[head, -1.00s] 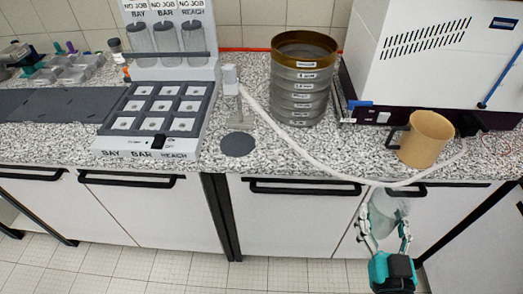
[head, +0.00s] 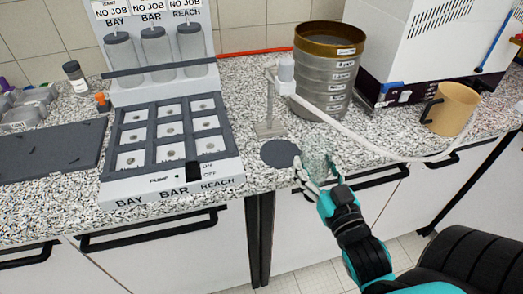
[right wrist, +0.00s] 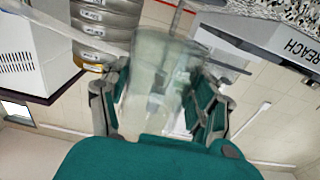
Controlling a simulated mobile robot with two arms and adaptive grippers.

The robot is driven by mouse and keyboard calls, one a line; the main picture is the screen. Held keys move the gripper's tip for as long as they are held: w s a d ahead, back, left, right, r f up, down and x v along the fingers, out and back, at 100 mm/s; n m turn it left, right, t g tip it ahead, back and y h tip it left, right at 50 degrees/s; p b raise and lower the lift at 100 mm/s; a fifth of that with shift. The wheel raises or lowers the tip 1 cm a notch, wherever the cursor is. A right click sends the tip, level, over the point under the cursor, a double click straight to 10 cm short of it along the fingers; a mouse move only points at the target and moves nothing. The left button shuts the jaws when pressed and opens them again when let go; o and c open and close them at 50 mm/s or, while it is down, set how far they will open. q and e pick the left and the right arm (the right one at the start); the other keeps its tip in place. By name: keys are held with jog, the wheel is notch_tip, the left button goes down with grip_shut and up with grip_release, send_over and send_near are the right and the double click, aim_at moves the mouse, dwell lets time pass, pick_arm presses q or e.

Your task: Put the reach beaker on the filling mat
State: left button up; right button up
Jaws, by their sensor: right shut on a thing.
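My right gripper (head: 318,178) is shut on a clear, see-through beaker (head: 317,163) at the front edge of the counter. In the right wrist view the beaker (right wrist: 160,75) stands between the two fingers of the right gripper (right wrist: 160,105). The dark round filling mat (head: 280,153) lies on the counter just left of the beaker, below a small stand with a white nozzle (head: 286,72). The beaker is apart from the mat's middle; I cannot tell if it overlaps the rim. Any label on the beaker is not readable. My left gripper is out of view.
A stack of sieves (head: 325,75) stands behind the mat. A white hose (head: 375,145) runs along the counter to the right. A tan mug (head: 451,108) stands at right. A panel marked BAY, BAR, REACH (head: 172,185) is at left.

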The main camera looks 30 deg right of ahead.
jog(key=x, duration=0.2)
jog(key=p+x, duration=0.1)
jog(key=x, duration=0.1)
jog(key=a+x, duration=0.1)
jog(key=x, duration=0.2)
jog(key=shift+w+f+p, duration=0.2)
jog(key=shift+p, duration=0.15)
jog(key=w, duration=0.4)
jog(key=w+f, duration=0.1)
jog(key=w, duration=0.2)
jog(key=shift+f+p, duration=0.1)
jog(key=shift+p, duration=0.3)
notch_tip(320, 180, down, 3)
jog(key=shift+f, duration=0.2)
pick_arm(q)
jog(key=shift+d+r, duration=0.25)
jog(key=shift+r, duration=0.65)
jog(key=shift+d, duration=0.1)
pick_arm(e)
jog(key=shift+f, duration=0.2)
jog(key=o, duration=1.3)
jog(key=shift+c, duration=0.2)
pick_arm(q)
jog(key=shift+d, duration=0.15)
pick_arm(e)
jog(key=shift+r, duration=0.1)
